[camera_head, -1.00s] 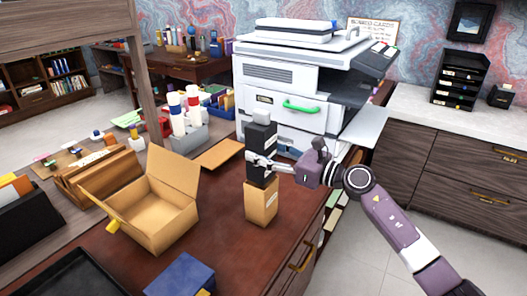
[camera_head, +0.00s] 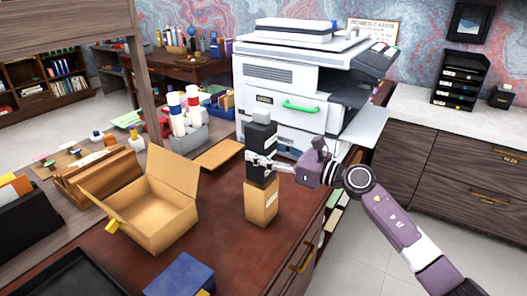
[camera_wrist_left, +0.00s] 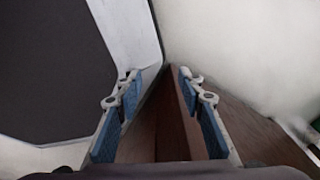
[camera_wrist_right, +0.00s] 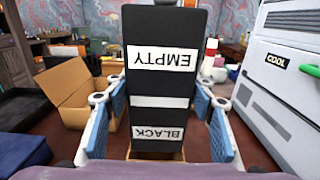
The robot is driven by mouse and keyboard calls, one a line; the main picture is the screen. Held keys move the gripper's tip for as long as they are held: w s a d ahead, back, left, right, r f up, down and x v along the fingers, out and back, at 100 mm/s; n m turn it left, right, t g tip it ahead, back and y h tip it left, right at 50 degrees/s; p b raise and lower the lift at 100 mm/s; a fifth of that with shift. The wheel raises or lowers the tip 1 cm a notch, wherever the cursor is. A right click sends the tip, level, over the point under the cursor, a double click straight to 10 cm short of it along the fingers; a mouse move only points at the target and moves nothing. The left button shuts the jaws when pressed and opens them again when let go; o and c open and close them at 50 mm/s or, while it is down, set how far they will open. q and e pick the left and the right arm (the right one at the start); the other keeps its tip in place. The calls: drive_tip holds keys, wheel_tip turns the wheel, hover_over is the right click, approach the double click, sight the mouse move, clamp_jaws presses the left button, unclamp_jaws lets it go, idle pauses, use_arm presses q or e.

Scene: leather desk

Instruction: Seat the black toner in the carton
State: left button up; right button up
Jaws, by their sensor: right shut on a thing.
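The black toner (camera_head: 261,141) is a tall upright black block over the small tan carton (camera_head: 262,205) on the desk. In the right wrist view the toner (camera_wrist_right: 165,104) shows labels reading "EMPTY" and "BLACK", upside down. My right gripper (camera_head: 262,162) is shut on the toner, a finger on each side. The toner's lower end is at the carton's top; I cannot tell how far it is inside. A strip of the carton (camera_wrist_right: 150,155) shows beneath it. My left gripper (camera_wrist_left: 157,90) is open and empty in its wrist view, and outside the head view.
A large open cardboard box (camera_head: 157,239) with raised flaps stands left of the carton. A blue box (camera_head: 180,275) lies at the front edge. A white printer (camera_head: 283,100) stands close behind the toner. Bare desk shows between the large box and the carton.

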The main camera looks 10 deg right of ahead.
sight(271, 177)
drive_tip(key=shift+r, duration=0.1)
use_arm(q)
drive_tip(key=shift+a+f+b, duration=0.15)
drive_tip(key=shift+f+b, duration=0.55)
use_arm(e)
drive_tip(key=shift+f, duration=0.8)
use_arm(q)
drive_tip(key=shift+f, duration=0.1)
use_arm(e)
drive_tip(key=shift+f, duration=0.1)
